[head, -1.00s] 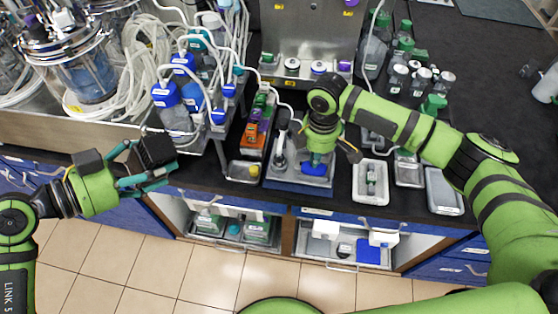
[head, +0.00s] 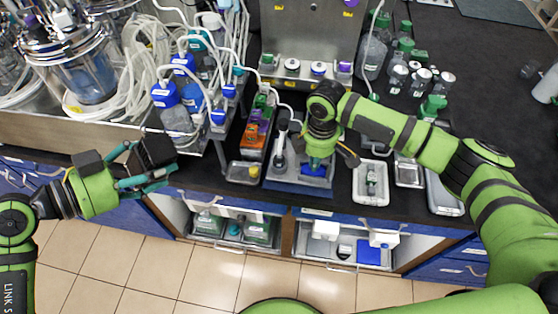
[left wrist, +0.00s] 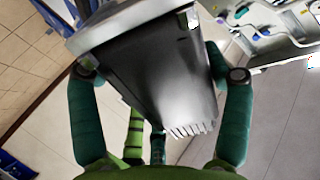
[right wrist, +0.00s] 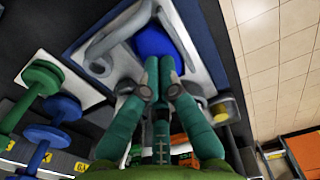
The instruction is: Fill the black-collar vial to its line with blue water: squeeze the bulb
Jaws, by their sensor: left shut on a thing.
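A blue bulb (right wrist: 155,42) shows just beyond my right fingertips in the right wrist view, above a pale grey tray. In the head view the blue (head: 314,169) shows beneath my right gripper (head: 319,155), over the grey tray (head: 290,183). My right fingers (right wrist: 160,85) are together at the tips, at or very near the bulb. Whether they touch it is unclear. My left gripper (head: 146,182) is shut on a dark box-like thing (left wrist: 165,85) with a toothed edge, held in front of the bench. I cannot make out the black-collar vial or its water level.
A white tray (head: 383,197) with a small vial lies to the right. A rack with blue-capped bottles (head: 166,96) and tubing stands at left. An orange block (head: 253,136) and a small metal tray (head: 242,175) are beside the work tray. Green-capped bottles (head: 405,46) stand at back right.

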